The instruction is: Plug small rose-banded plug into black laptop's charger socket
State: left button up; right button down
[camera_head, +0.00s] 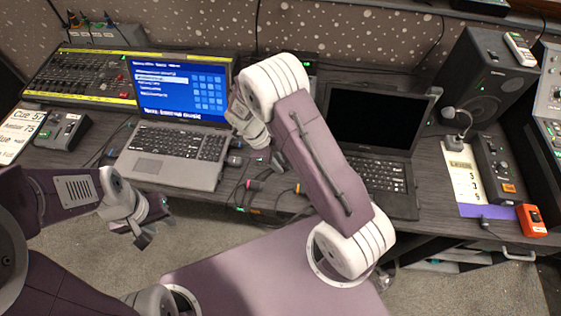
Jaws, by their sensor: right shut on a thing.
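The black laptop (372,130) stands open with a dark screen on the right half of the desk. Its charger socket cannot be made out. My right gripper (268,158) is over the desk between the two laptops, largely hidden by its own wrist and arm. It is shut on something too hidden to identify. A dark plug with a reddish-pink band (256,185) lies below it near the desk's front edge. I cannot tell whether this is the small rose-banded one. My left gripper (144,236) hangs empty in front of the desk, and its jaw opening is unclear.
A grey laptop (165,165) with a blue screen stands left. An orange-banded plug (298,190) and several cables lie between the laptops. A mixing desk (85,75), speaker (480,75), gooseneck microphone (455,130) and orange box (532,220) stand around. My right arm crosses above the black laptop's left side.

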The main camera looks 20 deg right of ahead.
jog(key=shift+s+d, duration=0.5)
jog(key=shift+d, duration=0.3)
jog(key=shift+s+d, duration=0.45)
jog(key=shift+d, duration=0.3)
jog(key=shift+s+d, duration=0.5)
jog(key=shift+d, duration=0.3)
jog(key=shift+s+d+b, duration=0.45)
jog(key=shift+d+b, duration=0.2)
jog(key=shift+d, duration=0.15)
jog(key=shift+s+d+b, duration=0.1)
jog(key=shift+d+b, duration=0.05)
jog(key=shift+b, duration=0.2)
dwell(0.8)
jog(key=c, duration=1.4)
grip_release()
jog(key=shift+s, duration=0.1)
jog(key=shift+c, duration=0.2)
jog(key=shift+o, duration=1.3)
jog(key=shift+d, duration=0.15)
